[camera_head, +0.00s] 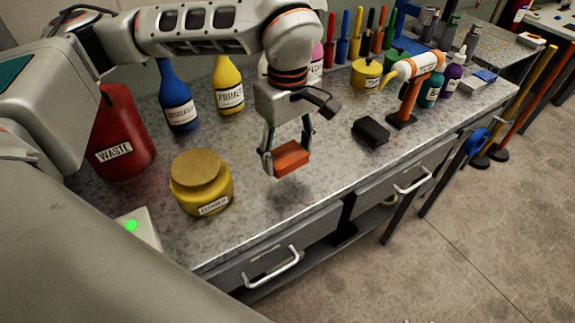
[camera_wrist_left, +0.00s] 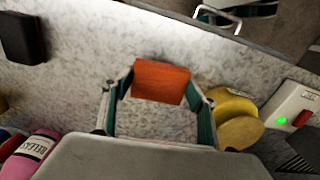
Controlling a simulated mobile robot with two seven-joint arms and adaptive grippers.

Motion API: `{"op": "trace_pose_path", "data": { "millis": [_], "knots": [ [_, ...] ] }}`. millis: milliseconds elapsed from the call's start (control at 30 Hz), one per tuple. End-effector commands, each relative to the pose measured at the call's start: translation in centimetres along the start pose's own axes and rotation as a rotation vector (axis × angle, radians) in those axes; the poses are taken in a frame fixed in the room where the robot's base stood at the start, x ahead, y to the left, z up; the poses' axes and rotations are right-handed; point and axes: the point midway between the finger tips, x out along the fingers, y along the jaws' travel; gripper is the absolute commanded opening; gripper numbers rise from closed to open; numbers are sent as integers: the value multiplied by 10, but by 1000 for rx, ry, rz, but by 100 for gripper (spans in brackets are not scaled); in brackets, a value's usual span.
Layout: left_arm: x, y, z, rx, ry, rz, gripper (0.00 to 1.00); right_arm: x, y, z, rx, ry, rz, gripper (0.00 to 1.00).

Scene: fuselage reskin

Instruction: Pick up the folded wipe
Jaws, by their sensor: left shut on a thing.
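The folded wipe is an orange-red block-like piece (camera_head: 292,160), held between the fingertips of my left gripper (camera_head: 288,152) in the head view. It is raised above the grey speckled worktop, with a shadow below it. In the left wrist view the wipe (camera_wrist_left: 160,82) spans the two green-sided fingers (camera_wrist_left: 160,90), which touch its two ends. My left gripper is shut on it. My right gripper is not in view.
A yellow jar (camera_head: 201,183) and a red waste can (camera_head: 122,135) stand left of the gripper. A black block (camera_head: 371,132) lies to the right. Blue (camera_head: 178,97) and yellow (camera_head: 228,88) bottles stand behind. An orange stand (camera_head: 408,95) is further right. The worktop's front strip (camera_head: 265,215) is clear.

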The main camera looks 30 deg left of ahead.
Motion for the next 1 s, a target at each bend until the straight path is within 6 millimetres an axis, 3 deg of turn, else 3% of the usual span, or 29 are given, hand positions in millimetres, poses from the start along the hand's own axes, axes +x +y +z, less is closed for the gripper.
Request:
{"op": "trace_pose_path", "data": {
  "millis": [33,200,500,700,1000],
  "knots": [
    [-19,2,-1,0,4,9,43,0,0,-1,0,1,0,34],
    [-68,1,0,0,3,8,43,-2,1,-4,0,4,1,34],
    [-128,1,0,1,2,3,43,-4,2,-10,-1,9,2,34],
    [-144,0,0,1,1,1,43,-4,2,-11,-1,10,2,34],
    [-146,0,0,1,0,0,43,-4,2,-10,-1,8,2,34]
  ]
}}
